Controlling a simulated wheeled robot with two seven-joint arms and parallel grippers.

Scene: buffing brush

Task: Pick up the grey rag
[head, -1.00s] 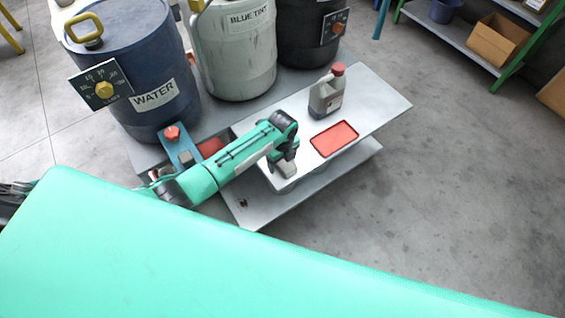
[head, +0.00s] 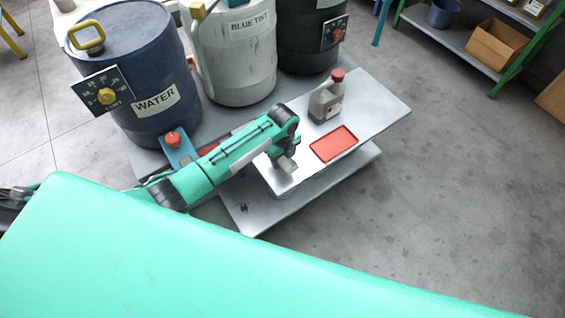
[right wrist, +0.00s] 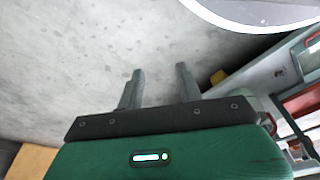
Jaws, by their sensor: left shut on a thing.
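My left arm reaches in from the left over the grey metal bench in the head view. My left gripper (head: 284,161) points down over the bench top, left of the red tray. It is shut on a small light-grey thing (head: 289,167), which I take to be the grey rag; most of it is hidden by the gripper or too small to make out. My right gripper (right wrist: 160,83) shows in the right wrist view. Its two dark fingers stand apart with nothing between them, against bare concrete floor.
The bench (head: 378,100) holds a flat red tray (head: 334,143) and a grey jug with a red cap (head: 326,103). Behind stand a blue WATER drum (head: 135,70), a pale BLUE TINT drum (head: 235,60) and a dark drum (head: 305,40).

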